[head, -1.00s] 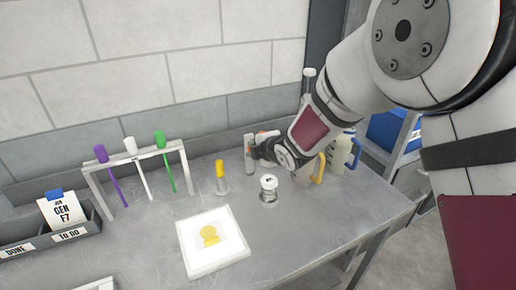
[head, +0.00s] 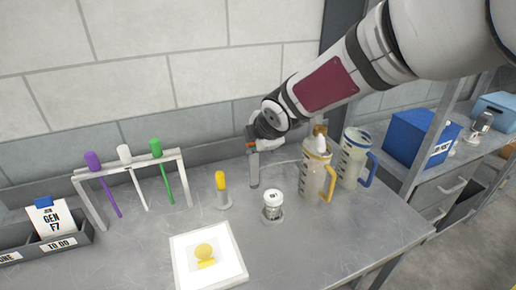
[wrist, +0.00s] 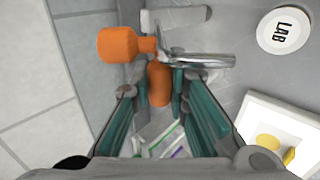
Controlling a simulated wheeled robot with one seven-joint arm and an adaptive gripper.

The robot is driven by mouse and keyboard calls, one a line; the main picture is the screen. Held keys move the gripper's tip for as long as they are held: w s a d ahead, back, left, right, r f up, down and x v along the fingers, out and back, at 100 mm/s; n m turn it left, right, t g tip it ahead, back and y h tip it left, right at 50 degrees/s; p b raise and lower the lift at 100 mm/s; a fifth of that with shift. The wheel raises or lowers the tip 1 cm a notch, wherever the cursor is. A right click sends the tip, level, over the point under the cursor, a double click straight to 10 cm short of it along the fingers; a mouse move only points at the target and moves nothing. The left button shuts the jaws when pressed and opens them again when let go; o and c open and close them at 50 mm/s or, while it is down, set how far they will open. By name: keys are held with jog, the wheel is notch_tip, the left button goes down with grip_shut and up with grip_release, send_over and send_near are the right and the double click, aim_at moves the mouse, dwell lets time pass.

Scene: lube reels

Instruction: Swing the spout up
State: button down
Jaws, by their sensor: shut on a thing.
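My gripper (wrist: 160,92) has its teal-padded fingers around an orange piece (wrist: 160,78) in the wrist view. A silver spout-like bar (wrist: 205,60) runs to the right from beside this piece. A larger orange knob (wrist: 117,45) sticks out to the left. In the head view my gripper (head: 255,143) is at the back of the bench, over a grey upright piece (head: 254,172); a bit of orange shows beside it. My wrist hides most of the grip there. I cannot tell the spout's exact angle.
A yellow-handled jug (head: 314,178) and a blue-handled jug (head: 352,160) stand right of my gripper. A lidded jar (head: 272,207), a yellow-topped post (head: 222,188) and a white framed card (head: 208,262) are in front. A rack (head: 82,195) stands left. The wall is close behind.

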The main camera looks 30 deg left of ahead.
jog(key=w+a+r+b, duration=0.3)
jog(key=w+a+b, duration=0.1)
jog(key=b, duration=0.1)
jog(key=shift+a, duration=0.2)
dwell(0.4)
jog(key=shift+r, duration=0.15)
jog(key=c, duration=1.5)
grip_release()
jog(key=shift+a, duration=0.1)
jog(key=shift+c, duration=0.2)
jog(key=v, duration=1.2)
